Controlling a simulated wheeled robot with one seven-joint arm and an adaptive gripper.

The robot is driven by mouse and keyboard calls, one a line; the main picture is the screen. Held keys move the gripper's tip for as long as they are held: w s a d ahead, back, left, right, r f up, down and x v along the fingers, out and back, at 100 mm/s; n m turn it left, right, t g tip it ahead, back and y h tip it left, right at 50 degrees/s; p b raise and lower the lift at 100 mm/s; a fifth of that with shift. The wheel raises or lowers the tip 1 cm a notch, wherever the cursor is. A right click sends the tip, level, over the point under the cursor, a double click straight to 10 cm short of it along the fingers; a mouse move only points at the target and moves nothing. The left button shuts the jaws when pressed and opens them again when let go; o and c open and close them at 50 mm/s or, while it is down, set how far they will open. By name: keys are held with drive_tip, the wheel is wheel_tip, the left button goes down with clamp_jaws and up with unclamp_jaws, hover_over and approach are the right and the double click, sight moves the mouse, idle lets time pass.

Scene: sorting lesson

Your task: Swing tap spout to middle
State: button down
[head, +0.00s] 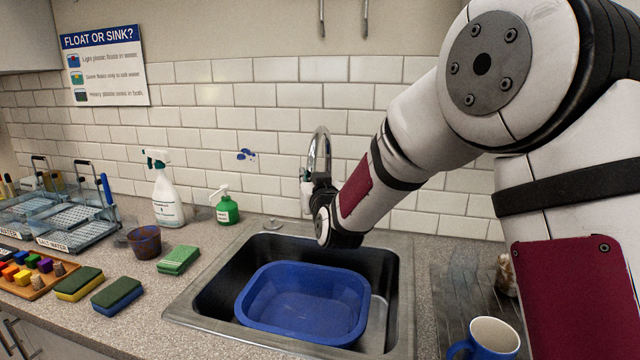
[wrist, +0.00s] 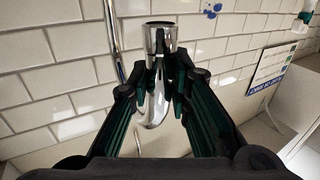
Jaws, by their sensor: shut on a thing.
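The chrome tap (head: 319,148) rises at the back of the sink, with its curved neck against the tiled wall. In the wrist view the curved spout (wrist: 158,108) sits between the fingers of my gripper (wrist: 164,85), which are shut on it; its round chrome end (wrist: 160,35) shows past the fingertips. In the head view my wrist covers most of the spout and the fingers are largely hidden. The spout's exact direction over the sink (head: 381,300) is hard to tell.
A blue basin (head: 304,302) sits in the sink below my wrist. A blue mug (head: 488,340) stands at the right. A green soap bottle (head: 227,207), a white spray bottle (head: 166,198), a brown bowl (head: 145,242) and sponges (head: 179,260) stand on the left counter.

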drive_tip(key=shift+a, duration=0.3)
drive_tip(key=c, duration=1.5)
unclamp_jaws()
drive_tip(key=shift+o, duration=0.2)
drive_tip(key=shift+d, duration=0.1)
drive_tip(key=s+d, duration=0.2)
drive_tip(key=s, duration=0.9)
drive_tip(key=shift+s, duration=0.4)
drive_tip(key=shift+r, duration=0.1)
drive_tip(key=s+d+g+h+p, duration=0.1)
drive_tip(key=s+d+g, duration=0.3)
drive_tip(key=s, duration=0.8)
drive_tip(key=s+d+f+m+g+h+p, duration=0.1)
drive_tip(key=s+d+g, duration=0.4)
drive_tip(key=s, duration=0.8)
drive_tip(key=s+d+m+g+h+p, duration=0.1)
drive_tip(key=s+d+g, duration=0.3)
drive_tip(key=s, duration=0.9)
drive_tip(key=d, duration=0.2)
drive_tip(key=shift+d+f+g, duration=0.15)
drive_tip(key=shift+d+g, duration=0.15)
drive_tip(key=shift+d, duration=0.1)
